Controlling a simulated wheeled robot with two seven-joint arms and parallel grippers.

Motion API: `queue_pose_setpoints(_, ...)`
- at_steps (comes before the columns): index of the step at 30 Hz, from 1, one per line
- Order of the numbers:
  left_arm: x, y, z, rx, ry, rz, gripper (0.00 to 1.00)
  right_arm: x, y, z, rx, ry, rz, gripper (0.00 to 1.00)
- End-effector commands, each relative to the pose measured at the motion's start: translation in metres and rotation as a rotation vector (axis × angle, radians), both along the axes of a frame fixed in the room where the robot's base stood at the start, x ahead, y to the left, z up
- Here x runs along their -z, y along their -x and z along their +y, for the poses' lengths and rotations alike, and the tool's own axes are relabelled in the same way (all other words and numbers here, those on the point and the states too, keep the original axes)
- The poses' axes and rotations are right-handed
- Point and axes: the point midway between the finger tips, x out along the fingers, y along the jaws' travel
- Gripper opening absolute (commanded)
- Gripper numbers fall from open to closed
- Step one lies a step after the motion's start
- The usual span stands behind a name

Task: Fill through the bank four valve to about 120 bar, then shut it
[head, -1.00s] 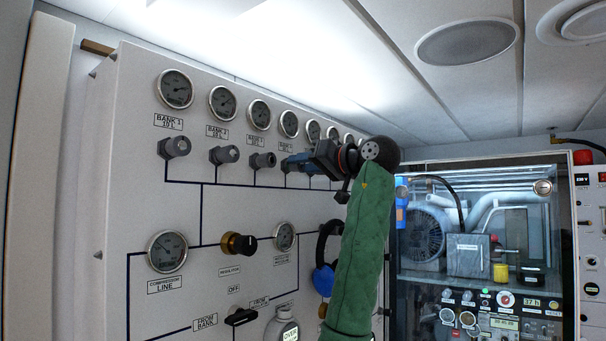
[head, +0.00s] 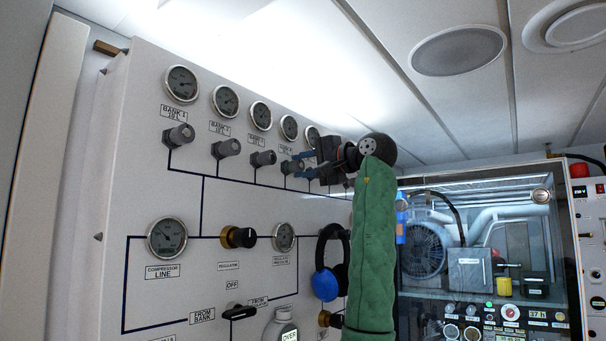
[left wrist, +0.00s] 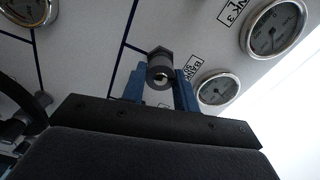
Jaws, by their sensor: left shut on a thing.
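The bank four valve (head: 290,168) is a dark grey knob, fourth in the upper row of the white panel (head: 215,190). My left gripper (head: 299,166) has its blue fingers closed on either side of this knob. The left wrist view shows the valve knob (left wrist: 160,66) held between the blue fingers of my left gripper (left wrist: 160,88). The bank four gauge (head: 289,128) is above the valve; it also shows in the left wrist view (left wrist: 218,89). Its needle is too small to read. My right gripper is out of view.
The bank 1 (head: 178,137), bank 2 (head: 226,149) and bank 3 (head: 263,158) valves are to the left. Below are the compressor line gauge (head: 167,238), the regulator knob (head: 238,237) and blue headphones (head: 328,270). A glass-fronted cabinet (head: 480,270) stands right.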

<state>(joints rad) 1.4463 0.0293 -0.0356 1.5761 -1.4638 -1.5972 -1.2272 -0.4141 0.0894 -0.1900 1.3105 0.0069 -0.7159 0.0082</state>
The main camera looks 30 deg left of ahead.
Motion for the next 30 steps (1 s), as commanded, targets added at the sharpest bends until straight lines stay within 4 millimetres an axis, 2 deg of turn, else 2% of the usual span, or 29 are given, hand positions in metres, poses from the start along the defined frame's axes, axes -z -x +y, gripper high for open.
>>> queue_pose_setpoints(9, 0.003, -0.001, -0.001, 0.001, -0.022, 0.262, 0.07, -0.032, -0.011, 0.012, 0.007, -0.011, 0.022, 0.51)
queue_pose_setpoints(15, 0.003, 0.000, -0.001, 0.001, -0.030, 0.374, 0.07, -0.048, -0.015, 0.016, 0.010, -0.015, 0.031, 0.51)
queue_pose_setpoints(22, 0.003, 0.000, -0.001, 0.001, -0.035, 0.446, 0.07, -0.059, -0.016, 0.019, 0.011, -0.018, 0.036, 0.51)
queue_pose_setpoints(30, 0.003, 0.000, -0.001, 0.001, -0.036, 0.467, 0.07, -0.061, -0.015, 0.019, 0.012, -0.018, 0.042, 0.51)
